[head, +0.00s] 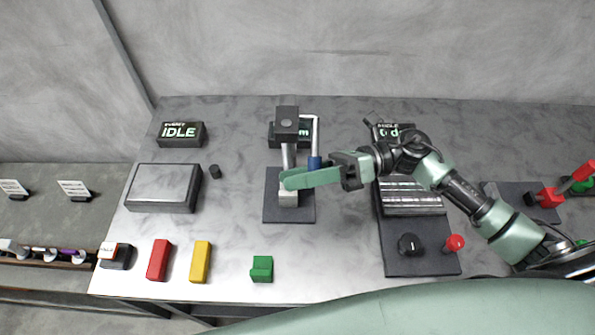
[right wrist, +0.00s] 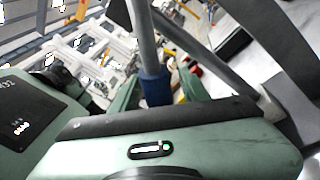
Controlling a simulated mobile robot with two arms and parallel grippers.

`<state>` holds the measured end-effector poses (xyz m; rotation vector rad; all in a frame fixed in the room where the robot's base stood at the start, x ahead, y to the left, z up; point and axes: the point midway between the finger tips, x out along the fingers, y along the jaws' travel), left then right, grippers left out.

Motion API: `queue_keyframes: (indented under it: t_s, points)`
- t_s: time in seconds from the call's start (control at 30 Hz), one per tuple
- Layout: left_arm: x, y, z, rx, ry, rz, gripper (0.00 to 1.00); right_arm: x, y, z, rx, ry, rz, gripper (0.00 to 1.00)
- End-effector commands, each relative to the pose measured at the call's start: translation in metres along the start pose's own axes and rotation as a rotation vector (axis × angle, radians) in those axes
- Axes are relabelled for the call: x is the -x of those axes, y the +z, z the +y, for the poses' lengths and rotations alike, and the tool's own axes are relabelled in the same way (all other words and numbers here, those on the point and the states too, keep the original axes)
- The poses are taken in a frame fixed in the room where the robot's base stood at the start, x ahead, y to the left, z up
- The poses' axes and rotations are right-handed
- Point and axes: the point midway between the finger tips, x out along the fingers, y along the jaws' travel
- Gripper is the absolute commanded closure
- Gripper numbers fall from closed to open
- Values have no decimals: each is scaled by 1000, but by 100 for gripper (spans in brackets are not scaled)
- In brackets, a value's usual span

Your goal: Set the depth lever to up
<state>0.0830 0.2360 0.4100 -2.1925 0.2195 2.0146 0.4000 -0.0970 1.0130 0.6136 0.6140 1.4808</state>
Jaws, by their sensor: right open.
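The lever that looks like the depth lever is a grey rod with a blue grip (head: 315,162), on the right side of a dark press-like stand (head: 287,122). Its grip points down, and its lower end is hidden behind my gripper. My right gripper (head: 300,179) reaches in from the right, in front of the stand, at the height of the grip's lower end. In the right wrist view the blue grip (right wrist: 153,88) shows large between the green fingers, which are apart. I cannot tell if either finger touches it. My left gripper is not in view.
A display reading IDLE (head: 181,133) and a grey screen box (head: 163,188) stand at left. Red (head: 159,260), yellow (head: 201,262) and green (head: 262,269) blocks lie in front. A ribbed machine with a black knob (head: 409,244) and red knob (head: 454,243) sits under my right arm.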

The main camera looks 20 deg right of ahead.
Motion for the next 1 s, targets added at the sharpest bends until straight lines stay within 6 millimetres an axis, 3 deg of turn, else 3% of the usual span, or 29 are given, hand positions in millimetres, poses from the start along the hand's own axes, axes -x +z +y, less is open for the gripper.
queue_keyframes:
  t_s: [0.2, 0.37, 1.0]
  points:
    - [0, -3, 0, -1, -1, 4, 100, 0, 0, 0, 0, 0, 0, 55]
    - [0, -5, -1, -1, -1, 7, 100, 0, 0, 0, 0, 0, 0, 99]
    - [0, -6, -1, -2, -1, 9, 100, 0, 0, 0, 0, 0, 0, 100]
